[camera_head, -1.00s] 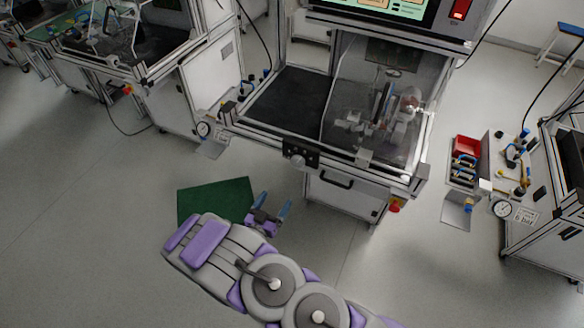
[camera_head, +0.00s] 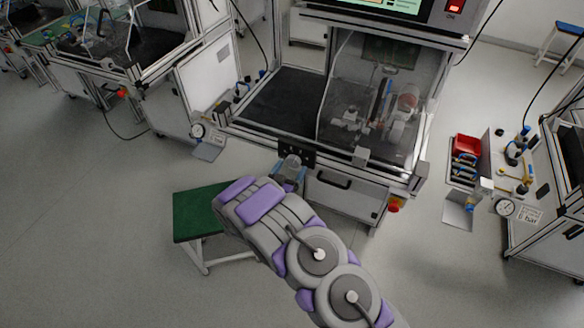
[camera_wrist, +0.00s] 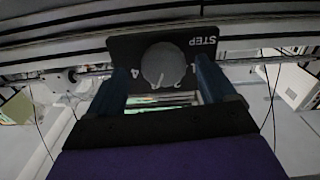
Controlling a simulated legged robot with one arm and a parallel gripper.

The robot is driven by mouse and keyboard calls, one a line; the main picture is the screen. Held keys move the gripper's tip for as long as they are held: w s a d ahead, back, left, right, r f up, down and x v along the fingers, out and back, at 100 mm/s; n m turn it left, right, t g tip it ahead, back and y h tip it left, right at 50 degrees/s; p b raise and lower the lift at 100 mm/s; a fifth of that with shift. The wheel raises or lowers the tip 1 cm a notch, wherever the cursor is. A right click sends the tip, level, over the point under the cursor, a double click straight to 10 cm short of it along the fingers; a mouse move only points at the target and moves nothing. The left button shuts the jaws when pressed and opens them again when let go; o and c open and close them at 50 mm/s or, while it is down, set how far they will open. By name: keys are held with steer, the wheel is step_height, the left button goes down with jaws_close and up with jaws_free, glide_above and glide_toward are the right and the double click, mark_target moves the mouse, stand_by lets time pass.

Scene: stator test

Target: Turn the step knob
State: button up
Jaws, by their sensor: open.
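The step knob (camera_wrist: 163,64) is a round grey dial on a black plate (camera_wrist: 118,44) marked STEP, which appears upside down in the wrist view. In the head view the black plate (camera_head: 310,157) is on the front edge of the test bench. My gripper (camera_wrist: 161,78) is open, with one blue finger to each side of the knob in the wrist view. Whether the fingers touch the knob cannot be told. In the head view my gripper (camera_head: 289,168) is right in front of the plate and covers part of it, with the knob hard to make out.
The bench has a dark work surface (camera_head: 282,97) and a clear cover (camera_head: 348,85) over a machine. A green-topped stool (camera_head: 193,214) stands beside my arm. A side panel with a gauge (camera_head: 504,207) is at right.

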steer(key=shift+w+a, duration=0.1)
steer(key=shift+w, duration=0.9)
steer(key=shift+d, duration=0.3)
steer(key=c, duration=0.4)
steer(key=shift+a, duration=0.1)
steer(key=c, duration=0.7)
steer(key=shift+o, duration=0.2)
steer(key=m+p, duration=0.4)
steer(key=shift+a+r, duration=0.1)
steer(key=shift+m+p, duration=2)
steer(key=shift+m, duration=0.4)
steer(key=shift+f, duration=0.2)
